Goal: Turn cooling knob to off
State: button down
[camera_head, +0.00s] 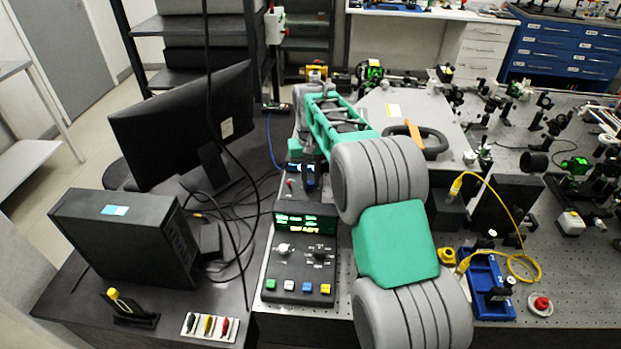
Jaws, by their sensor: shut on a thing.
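A dark control unit with a lit cyan display (295,168) stands behind the front control panel (297,270). My gripper (310,178) is at this unit's face, its dark fingers shut. The cooling knob appears to be between the fingers, but they and my arm hide it, so its pointer and setting cannot be read. The front panel has a green and yellow lit display (304,223), a pale knob (283,248), a dark knob (319,252) and a row of coloured buttons.
A monitor (185,125) and a black computer case (125,240) stand on the left, with loose cables beside the units. A blue tray (487,285), a yellow cable (497,205) and a red button (541,303) lie right of my arm. Optics crowd the far right.

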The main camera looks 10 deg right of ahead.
aim_at(310, 182)
jog(key=c, duration=1.3)
grip_release()
notch_tip(310, 182, up, 8)
jog(key=shift+f+b, duration=0.1)
jog(key=shift+b, duration=0.35)
